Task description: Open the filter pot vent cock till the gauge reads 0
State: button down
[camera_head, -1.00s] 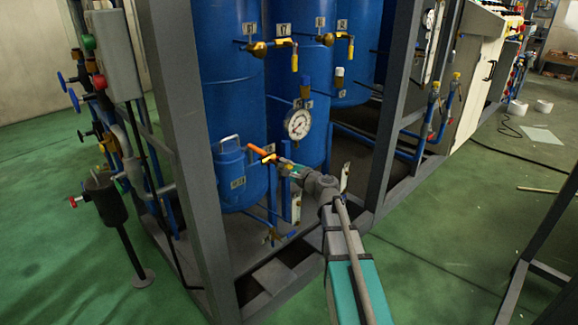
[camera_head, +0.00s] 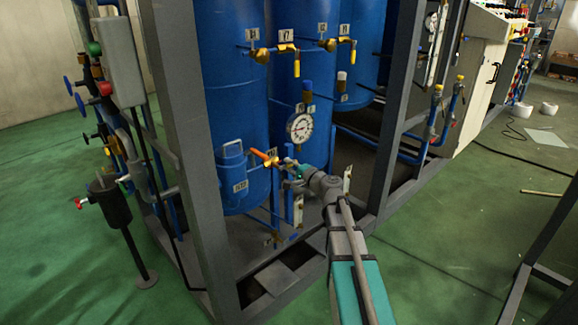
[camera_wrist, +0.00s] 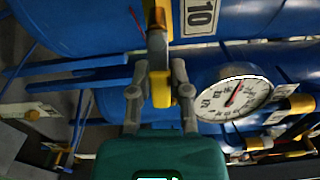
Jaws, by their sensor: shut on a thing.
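The filter pot (camera_head: 236,185) is the small blue vessel with a lid handle, low behind the frame post in the head view. Its vent cock (camera_head: 263,157), with an orange lever, is just right of it. My gripper (camera_head: 287,166) is at the cock's right end. In the wrist view my gripper (camera_wrist: 160,92) has its two fingers on either side of the cock's yellow part (camera_wrist: 160,84), shut on it. The round white gauge (camera_head: 300,127) is above my gripper; it also shows in the wrist view (camera_wrist: 232,97), with a red needle. Its reading is too small to tell.
Tall blue tanks (camera_head: 235,90) with yellow-handled valves stand behind. A grey frame post (camera_head: 185,150) is at the left and another (camera_head: 398,110) at the right. A dark pot on a stand (camera_head: 110,205) is at the far left. Green floor at right is mostly clear.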

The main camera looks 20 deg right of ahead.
jog(key=shift+a+y, duration=0.3)
jog(key=shift+a, duration=0.1)
jog(key=c, duration=0.7)
grip_release()
jog(key=shift+w+a, duration=0.1)
jog(key=shift+o, duration=0.7)
jog(key=shift+d, duration=0.25)
jog(key=v, duration=1.2)
jog(key=shift+r, duration=0.25)
jog(key=shift+a, duration=0.2)
